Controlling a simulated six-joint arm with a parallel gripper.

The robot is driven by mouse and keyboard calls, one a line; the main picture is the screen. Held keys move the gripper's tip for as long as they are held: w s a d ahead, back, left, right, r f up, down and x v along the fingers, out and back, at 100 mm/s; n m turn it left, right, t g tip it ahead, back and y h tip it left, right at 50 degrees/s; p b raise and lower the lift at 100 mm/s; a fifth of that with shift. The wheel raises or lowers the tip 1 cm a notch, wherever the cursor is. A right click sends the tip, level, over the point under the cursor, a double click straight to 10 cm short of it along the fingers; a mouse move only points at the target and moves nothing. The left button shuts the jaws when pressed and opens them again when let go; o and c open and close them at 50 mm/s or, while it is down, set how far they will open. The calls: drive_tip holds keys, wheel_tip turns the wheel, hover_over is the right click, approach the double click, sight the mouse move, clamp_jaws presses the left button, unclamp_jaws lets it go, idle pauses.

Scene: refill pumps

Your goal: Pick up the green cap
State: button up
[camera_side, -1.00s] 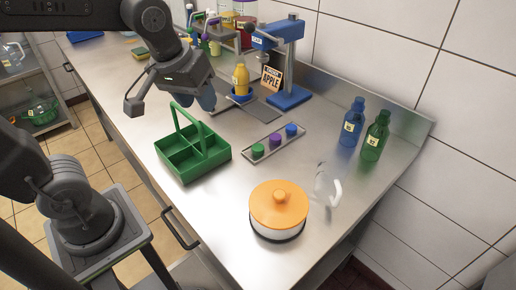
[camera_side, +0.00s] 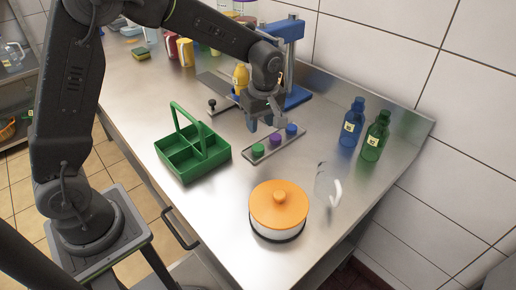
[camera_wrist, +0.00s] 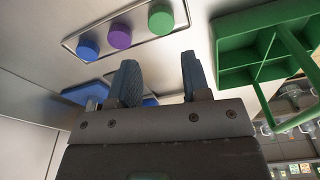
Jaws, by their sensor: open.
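The green cap (camera_side: 258,150) sits at the near left end of a narrow metal tray (camera_side: 267,153), beside a purple cap (camera_side: 275,140) and a blue cap (camera_side: 291,129). In the wrist view, the green cap (camera_wrist: 160,19) is at the top, with the purple cap (camera_wrist: 119,37) and blue cap (camera_wrist: 88,47) to its left. My gripper (camera_side: 264,124) is open and empty, pointing down above and just behind the tray. In the wrist view its two blue-grey fingers (camera_wrist: 160,75) stand apart, with nothing between them.
A green divided carrier (camera_side: 192,155) with a tall handle stands left of the tray. An orange-lidded pot (camera_side: 278,209) and a clear glass jug (camera_side: 326,184) are in front. A blue bottle (camera_side: 352,122) and green bottle (camera_side: 375,136) stand right. A blue press (camera_side: 292,60) stands behind.

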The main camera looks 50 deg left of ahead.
sight(258, 147)
drive_tip(key=f, duration=0.5)
drive_tip(key=a+f, duration=0.1)
drive_tip(key=f, duration=0.2)
drive_tip(key=shift+f, duration=0.35)
drive_tip(key=c, duration=0.4)
